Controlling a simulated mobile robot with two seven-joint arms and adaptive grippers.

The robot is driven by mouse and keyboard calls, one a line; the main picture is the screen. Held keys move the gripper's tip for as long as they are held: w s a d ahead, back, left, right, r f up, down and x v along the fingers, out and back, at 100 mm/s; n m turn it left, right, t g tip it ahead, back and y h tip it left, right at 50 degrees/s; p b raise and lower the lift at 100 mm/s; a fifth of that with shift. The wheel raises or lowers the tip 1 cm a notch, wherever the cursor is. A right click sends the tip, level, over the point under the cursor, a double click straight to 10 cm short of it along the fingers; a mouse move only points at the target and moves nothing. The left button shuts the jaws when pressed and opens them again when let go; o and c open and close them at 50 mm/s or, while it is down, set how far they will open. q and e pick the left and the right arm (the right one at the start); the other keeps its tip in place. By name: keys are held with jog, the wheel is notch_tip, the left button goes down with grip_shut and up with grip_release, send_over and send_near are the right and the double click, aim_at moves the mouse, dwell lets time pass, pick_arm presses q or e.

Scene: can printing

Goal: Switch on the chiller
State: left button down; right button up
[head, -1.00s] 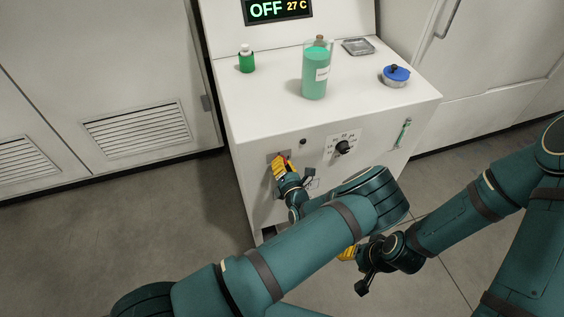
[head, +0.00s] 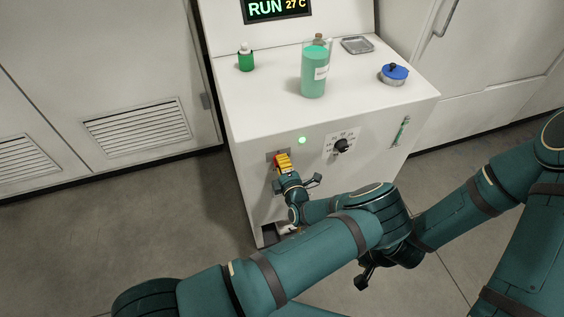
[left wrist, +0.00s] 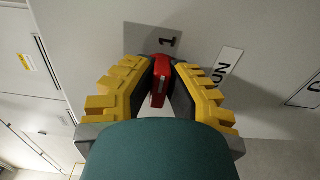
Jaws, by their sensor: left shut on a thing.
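The chiller (head: 262,191) is a white cabinet with a display (head: 277,9) that reads RUN and 27 C. A green lamp (head: 302,140) is lit on its front. My left gripper (head: 283,160) is at the front panel, left of the lamp. In the left wrist view its yellow fingers are shut on a red switch handle (left wrist: 160,84), in front of a grey plate (left wrist: 150,40) marked 1. My right arm comes in from the right, and its gripper is mostly hidden behind my left arm.
A black dial (head: 341,146) and a sight tube (head: 401,131) are on the chiller's front. On its top stand a green bottle (head: 246,58), a beaker of green liquid (head: 314,75), a metal tray (head: 357,45) and a blue-lidded filler cap (head: 394,74).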

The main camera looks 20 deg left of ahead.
pick_arm(q)
jog(key=shift+r, duration=0.1)
dwell(0.5)
jog(key=c, duration=1)
grip_release()
